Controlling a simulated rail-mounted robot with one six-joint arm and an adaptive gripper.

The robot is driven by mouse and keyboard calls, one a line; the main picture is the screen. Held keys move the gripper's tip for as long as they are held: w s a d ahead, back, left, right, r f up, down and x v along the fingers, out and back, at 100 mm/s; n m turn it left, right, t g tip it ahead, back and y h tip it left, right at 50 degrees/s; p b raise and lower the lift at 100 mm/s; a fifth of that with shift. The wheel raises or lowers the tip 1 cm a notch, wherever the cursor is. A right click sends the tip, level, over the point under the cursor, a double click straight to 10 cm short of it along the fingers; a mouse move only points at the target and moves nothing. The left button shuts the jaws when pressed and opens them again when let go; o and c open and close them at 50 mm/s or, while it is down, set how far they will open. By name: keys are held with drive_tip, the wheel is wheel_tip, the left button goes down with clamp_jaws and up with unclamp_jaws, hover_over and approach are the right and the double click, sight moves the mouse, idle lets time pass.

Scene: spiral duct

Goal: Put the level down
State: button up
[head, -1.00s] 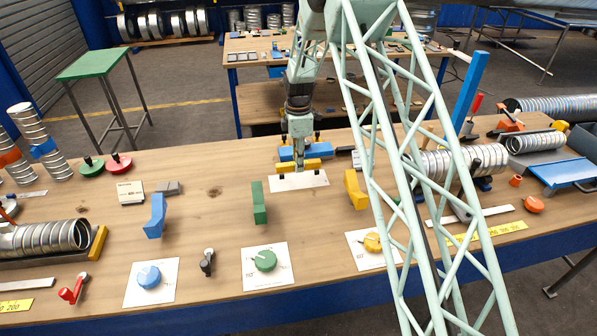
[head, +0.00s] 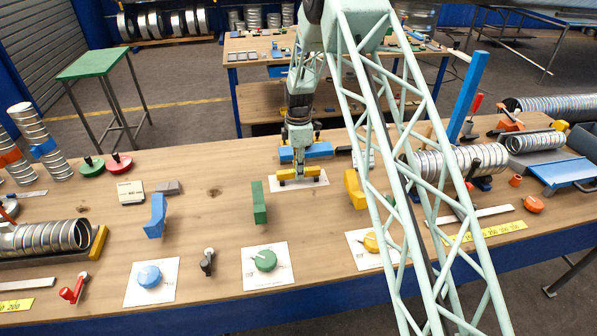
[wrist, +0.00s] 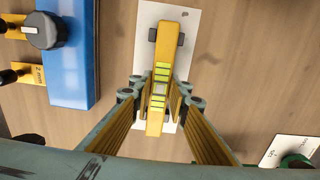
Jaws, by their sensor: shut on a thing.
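The level is a yellow bar with green vials, seen in the head view (head: 311,172) and in the wrist view (wrist: 167,42). My gripper (head: 299,175) is shut on the middle of the level, with a finger on each side in the wrist view (wrist: 159,98). The level lies lengthwise over a white card (head: 322,184) with dark supports, one of which shows (wrist: 152,34) under the level's far end in the wrist view. The level looks at or just above the supports; I cannot tell whether it touches them.
A blue block-like tool (head: 318,150) lies just behind the card. A green block (head: 259,203) stands to the left and a yellow angled block (head: 354,190) to the right.

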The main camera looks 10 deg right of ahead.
drive_tip(key=o, duration=1)
drive_tip(key=shift+r, duration=6.1)
